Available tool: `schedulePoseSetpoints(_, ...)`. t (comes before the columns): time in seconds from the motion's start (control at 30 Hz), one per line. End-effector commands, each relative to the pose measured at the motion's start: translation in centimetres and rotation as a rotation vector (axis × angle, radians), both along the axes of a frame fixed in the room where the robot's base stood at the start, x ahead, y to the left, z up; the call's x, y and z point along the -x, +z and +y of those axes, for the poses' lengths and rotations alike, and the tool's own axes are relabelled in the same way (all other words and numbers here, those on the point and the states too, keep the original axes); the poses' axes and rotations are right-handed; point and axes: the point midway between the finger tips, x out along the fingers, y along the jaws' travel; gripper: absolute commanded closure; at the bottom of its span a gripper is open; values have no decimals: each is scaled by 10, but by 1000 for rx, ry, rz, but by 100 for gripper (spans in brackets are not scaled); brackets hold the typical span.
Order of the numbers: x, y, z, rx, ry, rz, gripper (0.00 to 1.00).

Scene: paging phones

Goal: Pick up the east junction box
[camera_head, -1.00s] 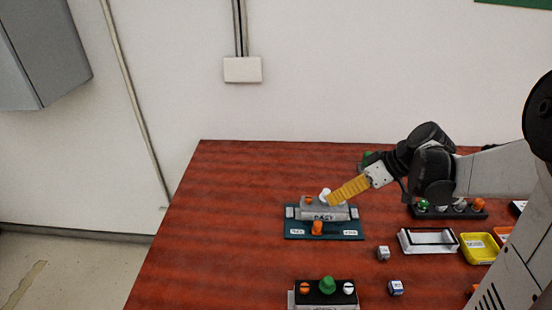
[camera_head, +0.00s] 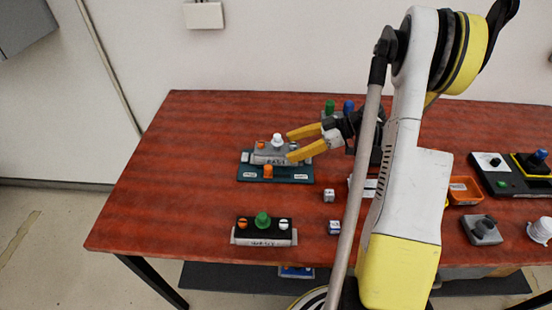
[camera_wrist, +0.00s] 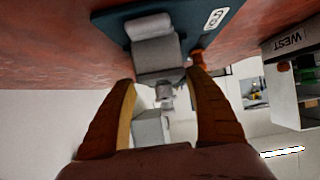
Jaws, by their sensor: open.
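The east junction box (camera_head: 268,157) is a grey block with an EAST label, carrying an orange knob and a white knob. It sits on a dark teal base plate (camera_head: 245,178) with small grey end blocks and an orange knob in front. My gripper (camera_head: 291,147) is open, its two yellow fingers pointing left at the box's right end, one farther back and one nearer. In the wrist view the open fingers (camera_wrist: 160,78) flank a grey block end (camera_wrist: 158,58) below the teal plate (camera_wrist: 195,30). I cannot tell whether they touch the box.
A second box (camera_head: 264,235) with orange, green and white knobs stands nearer the front edge; the wrist view shows a box labelled WEST (camera_wrist: 290,85). Two small cubes (camera_head: 329,196) (camera_head: 334,227) lie to the right. An orange tray (camera_head: 464,190) is farther right. The table's left side is clear.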

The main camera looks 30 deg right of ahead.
Motion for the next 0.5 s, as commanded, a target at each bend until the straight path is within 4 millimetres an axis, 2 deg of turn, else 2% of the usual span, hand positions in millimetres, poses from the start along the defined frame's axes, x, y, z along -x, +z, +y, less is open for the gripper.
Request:
schedulePoseSetpoints(0.3, -19, -16, 35, 1, 2, 1, 37)
schedulePoseSetpoints(0.5, -24, -19, 42, 0, 0, 1, 37)
